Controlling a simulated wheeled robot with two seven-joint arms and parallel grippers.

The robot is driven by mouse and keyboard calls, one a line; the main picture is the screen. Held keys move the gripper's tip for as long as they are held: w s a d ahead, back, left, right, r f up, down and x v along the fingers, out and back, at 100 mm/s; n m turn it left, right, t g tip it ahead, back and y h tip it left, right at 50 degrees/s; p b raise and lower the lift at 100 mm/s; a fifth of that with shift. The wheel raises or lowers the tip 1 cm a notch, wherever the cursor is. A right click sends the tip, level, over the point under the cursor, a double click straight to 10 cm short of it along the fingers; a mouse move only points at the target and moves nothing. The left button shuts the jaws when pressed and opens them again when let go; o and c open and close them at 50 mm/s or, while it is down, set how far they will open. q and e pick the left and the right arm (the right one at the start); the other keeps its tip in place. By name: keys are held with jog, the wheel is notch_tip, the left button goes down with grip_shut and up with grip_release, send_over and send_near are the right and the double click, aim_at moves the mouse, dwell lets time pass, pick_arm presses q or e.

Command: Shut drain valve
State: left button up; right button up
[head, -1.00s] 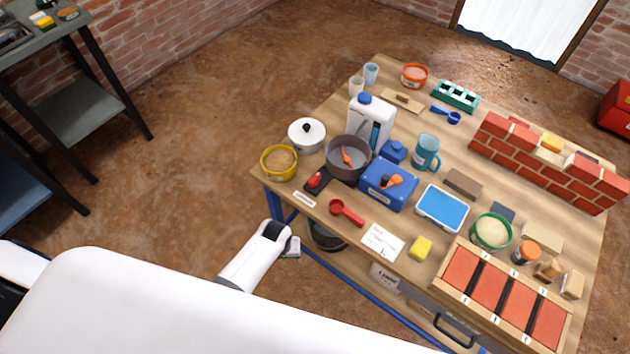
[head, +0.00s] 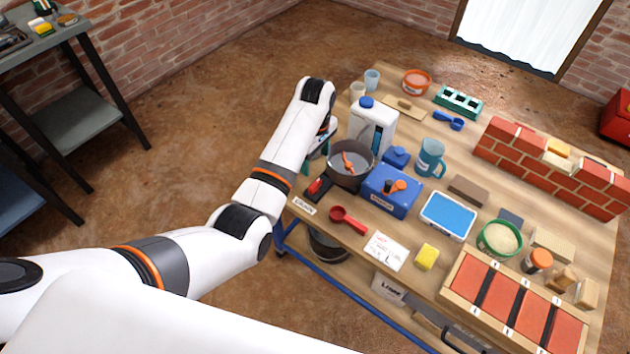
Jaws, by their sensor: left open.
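A small black device with a red part (head: 318,187) lies at the table's front left edge, beside the dark grey pot. I cannot tell for sure whether it is the drain valve, or which way it is set. The dark grey pot (head: 352,178) holds an orange tool. My left arm reaches in from the left, and my left gripper (head: 318,150) is over the table's left end, just left of the pot. It is open, mostly hidden by my own wrist, and I see nothing held in it. My right gripper is out of view.
The wooden table (head: 320,228) is crowded. A brick wall piece (head: 540,170) stands at the right. Floor left of the table is clear.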

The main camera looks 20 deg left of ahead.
aim_at(315, 184)
pick_arm(q)
notch_tip(315, 184, down, 10)
jog(key=shift+f+b, duration=0.1)
jog(key=shift+b, duration=0.75)
jog(key=c, duration=1)
jog(key=shift+r+m+p, duration=0.25)
jog(key=shift+m+p, duration=1.05)
jog(key=shift+m, duration=0.1)
jog(key=m+p, duration=0.2)
jog(key=m, duration=0.2)
jog(key=shift+m, duration=0.3)
jog(key=m+p, duration=0.1)
jog(key=m, duration=0.4)
jog(key=shift+f, duration=0.1)
jog(key=m+p, duration=0.1)
jog(key=m, duration=0.4)
jog(key=shift+m, duration=0.4)
